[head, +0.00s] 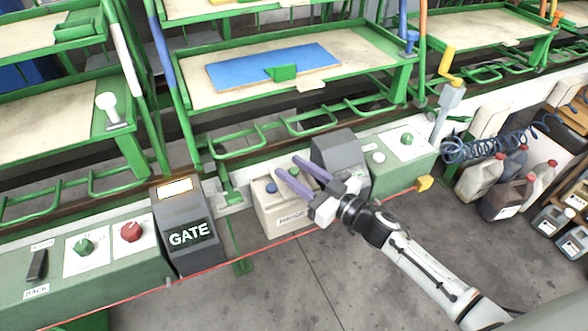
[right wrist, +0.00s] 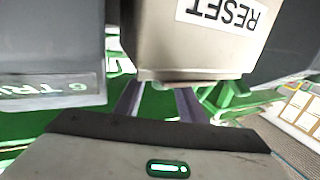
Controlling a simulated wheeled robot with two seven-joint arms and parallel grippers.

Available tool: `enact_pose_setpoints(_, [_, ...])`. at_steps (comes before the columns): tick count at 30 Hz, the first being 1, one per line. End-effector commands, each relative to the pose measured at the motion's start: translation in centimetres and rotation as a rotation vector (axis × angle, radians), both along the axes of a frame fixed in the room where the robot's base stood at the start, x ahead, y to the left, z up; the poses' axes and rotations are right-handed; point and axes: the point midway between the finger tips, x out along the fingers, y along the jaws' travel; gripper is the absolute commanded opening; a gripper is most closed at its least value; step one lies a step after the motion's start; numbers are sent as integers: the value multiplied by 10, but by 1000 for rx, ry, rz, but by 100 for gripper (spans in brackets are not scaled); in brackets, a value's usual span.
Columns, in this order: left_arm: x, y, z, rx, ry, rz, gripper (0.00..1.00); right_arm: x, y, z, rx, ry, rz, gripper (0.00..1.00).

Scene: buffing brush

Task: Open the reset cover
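The reset cover, a beige box (head: 268,218), stands between two dark grey covers in the head view. The right wrist view shows it close up (right wrist: 190,50), with an upside-down RESET label. My right gripper (head: 287,165) is at its upper right side in the head view and hides part of it. Its two purple fingers (right wrist: 158,100) are apart with nothing seen between them. In the right wrist view they reach to the box's near edge; I cannot tell whether they touch it. My left gripper is not in view.
A dark grey GATE cover (head: 187,228) is left of the box. Another grey cover (head: 338,152) stands close right, partly behind my gripper. A red cord (head: 275,243) runs along the front. Green-framed trays (head: 370,70) stand behind. Bare floor (head: 300,285) lies in front.

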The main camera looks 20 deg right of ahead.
Motion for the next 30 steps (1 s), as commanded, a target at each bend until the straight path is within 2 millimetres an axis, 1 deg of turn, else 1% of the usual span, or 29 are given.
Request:
enact_pose_setpoints(4, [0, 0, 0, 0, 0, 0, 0, -18, -10, -1, -1, 3, 0, 37])
enact_pose_setpoints(12, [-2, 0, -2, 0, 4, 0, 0, -64, -35, -2, -2, 3, 1, 37])
enact_pose_setpoints(15, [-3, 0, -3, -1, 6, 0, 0, -77, -42, -2, -1, 3, 0, 37])
enact_pose_setpoints(18, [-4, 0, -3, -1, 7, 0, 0, -84, -46, -1, 0, 1, 1, 37])
enact_pose_setpoints(21, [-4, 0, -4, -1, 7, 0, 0, -88, -48, 0, -1, 0, 1, 37])
enact_pose_setpoints(30, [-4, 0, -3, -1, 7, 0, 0, -88, -49, 0, 0, 0, 1, 37])
